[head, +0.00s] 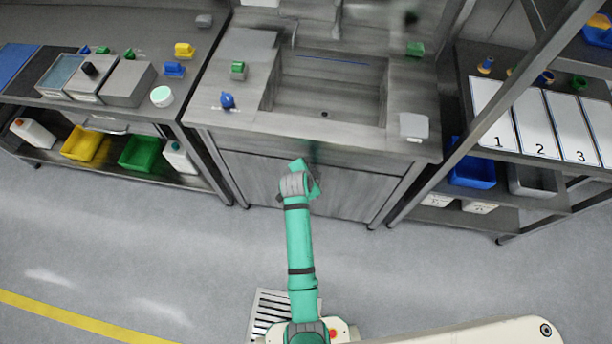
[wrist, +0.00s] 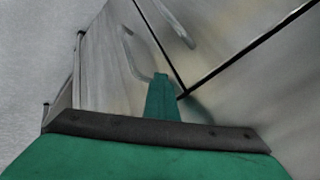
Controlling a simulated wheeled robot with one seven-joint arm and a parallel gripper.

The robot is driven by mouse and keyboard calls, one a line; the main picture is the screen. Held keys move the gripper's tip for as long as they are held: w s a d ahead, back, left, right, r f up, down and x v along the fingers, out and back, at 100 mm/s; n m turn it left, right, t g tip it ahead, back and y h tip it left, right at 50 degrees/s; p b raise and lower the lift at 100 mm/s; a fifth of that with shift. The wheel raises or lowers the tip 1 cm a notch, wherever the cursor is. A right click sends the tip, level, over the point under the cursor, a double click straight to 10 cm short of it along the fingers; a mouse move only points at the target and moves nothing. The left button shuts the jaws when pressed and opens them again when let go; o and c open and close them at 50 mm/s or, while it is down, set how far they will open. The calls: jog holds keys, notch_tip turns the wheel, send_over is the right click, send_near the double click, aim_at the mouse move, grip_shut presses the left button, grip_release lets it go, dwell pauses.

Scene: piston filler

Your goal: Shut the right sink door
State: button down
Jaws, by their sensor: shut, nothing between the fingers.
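The sink cabinet stands below the counter in the head view. Its right door (head: 362,190) looks flush or nearly flush with the front; a small gap cannot be ruled out. The left door (head: 255,178) looks shut. My gripper (head: 315,160) is at the middle of the cabinet front, near where the doors meet, and partly covers that area. In the wrist view, my shut, empty gripper (wrist: 161,82) points at metal panels with handles and dark seams between them. Whether the fingertips touch a panel cannot be told.
The sink basin (head: 325,95) and counter are above my gripper. A shelf unit with trays and a blue bin (head: 472,172) stands at right. A bench with yellow and green bins (head: 140,153) stands at left. The floor in front is clear.

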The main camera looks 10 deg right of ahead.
jog(key=shift+w+d+r, duration=0.2)
jog(key=shift+w+d, duration=0.1)
jog(key=shift+w, duration=0.3)
jog(key=shift+r, duration=0.1)
jog(key=s+v, duration=0.1)
jog(key=v, duration=1)
jog(key=shift+a+f, duration=0.25)
jog(key=shift+f, duration=0.15)
